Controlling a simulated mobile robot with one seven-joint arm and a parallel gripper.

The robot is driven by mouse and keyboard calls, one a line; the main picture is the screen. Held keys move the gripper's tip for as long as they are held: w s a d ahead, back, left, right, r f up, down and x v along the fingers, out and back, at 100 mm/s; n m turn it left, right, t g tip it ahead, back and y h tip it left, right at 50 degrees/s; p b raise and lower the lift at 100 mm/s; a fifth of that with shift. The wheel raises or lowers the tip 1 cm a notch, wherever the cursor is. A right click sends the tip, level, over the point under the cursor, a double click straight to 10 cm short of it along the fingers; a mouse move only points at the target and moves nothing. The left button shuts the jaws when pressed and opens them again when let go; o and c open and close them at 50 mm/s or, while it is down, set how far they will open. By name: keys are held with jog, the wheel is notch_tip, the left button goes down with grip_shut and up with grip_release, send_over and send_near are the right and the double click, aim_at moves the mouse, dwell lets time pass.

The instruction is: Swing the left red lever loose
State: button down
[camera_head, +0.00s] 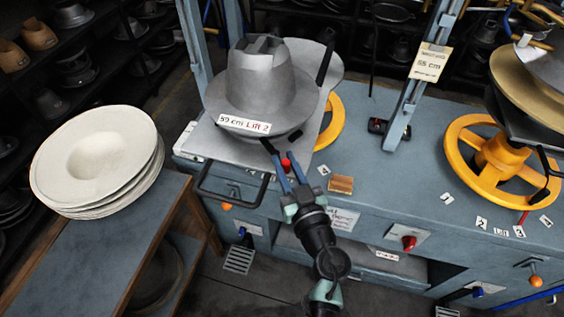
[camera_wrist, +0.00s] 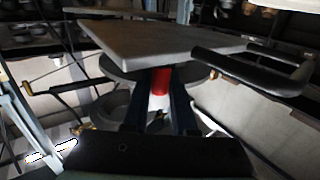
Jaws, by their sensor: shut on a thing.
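The left red lever (camera_head: 287,163) shows as a small red piece at the front edge of the press, below the grey hat mould (camera_head: 262,80). My gripper (camera_head: 283,158) reaches up to it from the front, with its two blue fingers on either side of it. In the wrist view, the red lever (camera_wrist: 160,80) is upright between the fingers, under the grey plate (camera_wrist: 160,42). The jaws are shut on it. The fingers and plate hide the rest of the lever, so I cannot tell how it is joined.
A black bar handle (camera_head: 235,198) juts out left of my gripper. A yellow handwheel (camera_head: 330,122) is behind. A wooden block (camera_head: 341,184) lies on the blue bench to the right. White hats (camera_head: 95,160) are stacked on the left table. A red knob (camera_head: 409,242) is on the bench front.

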jog(key=n+y, duration=0.1)
jog(key=d+g+y+p, duration=0.1)
jog(key=shift+w+r+n+y, duration=0.1)
jog(key=shift+w+n+y, duration=0.2)
jog(key=shift+n, duration=0.1)
jog(key=n+y, duration=0.1)
jog(key=g+y, duration=0.1)
jog(key=shift+w+d+f+n+y, duration=0.2)
jog(key=shift+n+y, duration=0.1)
jog(key=shift+n, duration=0.1)
jog(key=n+g+y+b, duration=0.1)
jog(key=b, duration=0.1)
jog(key=n+g+y+b, duration=0.1)
jog(key=g+y+b, duration=0.1)
jog(key=shift+w+d+f+n, duration=0.15)
jog(key=shift+w+f+n, duration=0.05)
jog(key=shift+w+n, duration=0.2)
jog(key=g+b, duration=0.1)
jog(key=n+g+y+b, duration=0.1)
jog(key=b, duration=0.1)
jog(key=shift+w+r+n+y, duration=0.1)
jog(key=shift+w+n+y, duration=0.05)
jog(key=shift+n+y, duration=0.15)
jog(key=shift+r+g, duration=0.1)
jog(key=shift+g, duration=0.2)
jog(key=c, duration=0.7)
grip_release()
